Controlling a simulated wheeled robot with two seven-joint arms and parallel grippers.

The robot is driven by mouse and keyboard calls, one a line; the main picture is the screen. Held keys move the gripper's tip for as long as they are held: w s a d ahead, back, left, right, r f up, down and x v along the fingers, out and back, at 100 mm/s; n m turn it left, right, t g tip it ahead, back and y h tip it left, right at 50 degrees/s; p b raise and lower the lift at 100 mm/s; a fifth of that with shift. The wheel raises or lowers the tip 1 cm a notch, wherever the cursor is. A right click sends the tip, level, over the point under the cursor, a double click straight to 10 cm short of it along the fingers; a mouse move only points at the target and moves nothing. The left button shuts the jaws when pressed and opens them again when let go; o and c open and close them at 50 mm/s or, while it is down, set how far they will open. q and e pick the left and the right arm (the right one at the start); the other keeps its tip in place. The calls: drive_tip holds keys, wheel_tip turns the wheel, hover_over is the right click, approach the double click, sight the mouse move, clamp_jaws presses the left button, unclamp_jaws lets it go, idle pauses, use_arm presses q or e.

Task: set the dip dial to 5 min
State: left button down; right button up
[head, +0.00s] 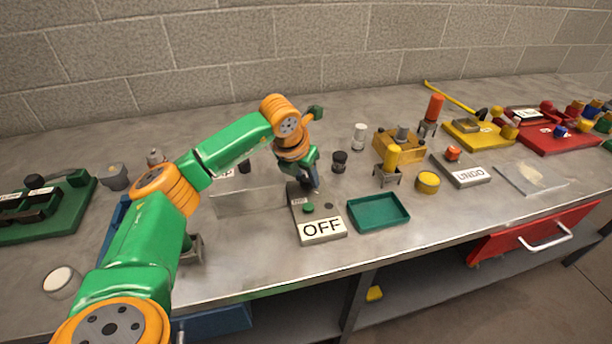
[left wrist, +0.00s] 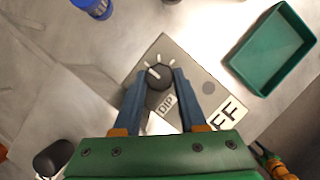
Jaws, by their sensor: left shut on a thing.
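The dip dial (left wrist: 159,78) is a round black knob with a white pointer mark, on a grey control box (left wrist: 190,62) beside a "DIP" label (left wrist: 166,103). In the left wrist view my left gripper (left wrist: 158,80) has one finger on each side of the dial and is shut on it. The pointer seems to face the picture's upper left; no time marks are readable. In the head view the left gripper (head: 314,183) comes down on the far end of the box, which carries an "OFF" sign (head: 322,229), and hides the dial.
A green button (head: 308,208) sits on the same box. A green tray (head: 379,211) stands just right of it. An "UNDO" box (head: 468,174) is farther right. The brick wall closes the back.

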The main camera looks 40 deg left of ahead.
sight(294, 191)
use_arm(q)
drive_tip(key=shift+m, duration=0.3)
drive_tip(key=m, duration=0.1)
drive_tip(key=m+h+p, duration=0.1)
drive_tip(key=m, duration=0.1)
drive_tip(key=shift+a+r+m+h, duration=0.15)
drive_tip(key=shift+m+h, duration=0.15)
drive_tip(key=shift+w+a+m+g+h+p, duration=0.1)
drive_tip(key=shift+m+g+h+p, duration=0.25)
drive_tip(key=shift+m, duration=0.75)
drive_tip(key=shift+w+m+g+h+p, duration=0.15)
drive_tip(key=shift+m+h+p, duration=0.3)
drive_tip(key=shift+m, duration=0.65)
drive_tip(key=shift+s+m, duration=0.1)
drive_tip(key=shift+m, duration=0.2)
drive_tip(key=shift+c, duration=2.3)
unclamp_jaws()
drive_tip(key=b+v, duration=0.1)
drive_tip(key=v, duration=0.5)
drive_tip(key=shift+r, duration=0.4)
